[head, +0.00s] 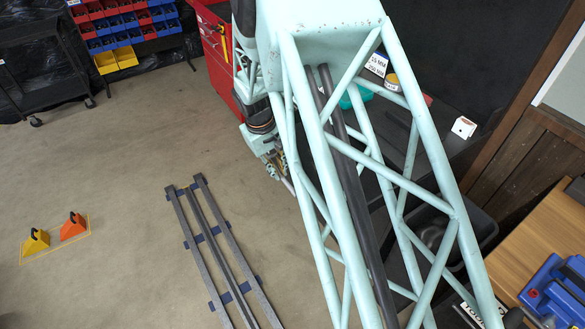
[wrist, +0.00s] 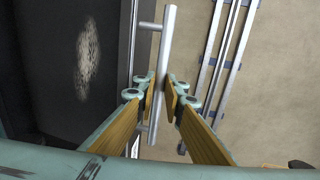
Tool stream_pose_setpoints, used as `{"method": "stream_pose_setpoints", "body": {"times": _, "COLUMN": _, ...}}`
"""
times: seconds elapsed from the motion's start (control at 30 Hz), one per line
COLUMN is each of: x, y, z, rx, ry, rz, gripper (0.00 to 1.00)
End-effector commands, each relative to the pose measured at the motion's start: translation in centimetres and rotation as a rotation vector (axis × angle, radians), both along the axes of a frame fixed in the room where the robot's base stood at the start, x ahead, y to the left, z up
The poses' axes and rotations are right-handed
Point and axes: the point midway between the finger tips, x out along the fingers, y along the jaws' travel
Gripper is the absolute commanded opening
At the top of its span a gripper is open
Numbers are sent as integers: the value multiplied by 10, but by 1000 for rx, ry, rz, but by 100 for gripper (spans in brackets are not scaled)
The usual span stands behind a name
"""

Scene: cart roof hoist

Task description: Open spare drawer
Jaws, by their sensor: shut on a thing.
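A silver bar handle (wrist: 168,42) runs along the edge of a dark unit in the wrist view. It stands off the edge on short posts. My gripper (wrist: 164,88) has its wood-coloured finger pads on both sides of the bar and is shut on it. In the head view my gripper (head: 280,168) is partly hidden behind my own arm, low beside the dark bench. The drawer body behind the handle is largely hidden in the head view, and I cannot tell how far it stands out.
A dark surface (wrist: 60,60) with a pale scuff lies left of the handle. Floor rails (head: 222,255) lie on open floor. A red cabinet (head: 218,60) stands at the back. Yellow (head: 36,243) and orange (head: 73,228) blocks sit at left. A black bin (head: 478,232) is at right.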

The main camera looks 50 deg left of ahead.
Motion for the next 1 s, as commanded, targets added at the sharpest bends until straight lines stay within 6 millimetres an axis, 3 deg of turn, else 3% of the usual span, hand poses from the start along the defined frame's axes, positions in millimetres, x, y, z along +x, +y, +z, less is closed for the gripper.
{"method": "stream_pose_setpoints", "body": {"times": 0.2, "x": -19, "y": 2, "z": 0, "rx": 0, "ry": 0, "rz": 0, "gripper": 0}}
{"method": "stream_pose_setpoints", "body": {"times": 0.6, "x": -21, "y": 2, "z": 0, "rx": 0, "ry": 0, "rz": -1, "gripper": 0}}
{"method": "stream_pose_setpoints", "body": {"times": 0.63, "x": -21, "y": 2, "z": 0, "rx": 0, "ry": 0, "rz": -1, "gripper": 12}}
{"method": "stream_pose_setpoints", "body": {"times": 0.77, "x": -21, "y": 2, "z": 0, "rx": 0, "ry": 0, "rz": 0, "gripper": 24}}
{"method": "stream_pose_setpoints", "body": {"times": 1.0, "x": -20, "y": 2, "z": 0, "rx": 0, "ry": 0, "rz": 0, "gripper": 24}}
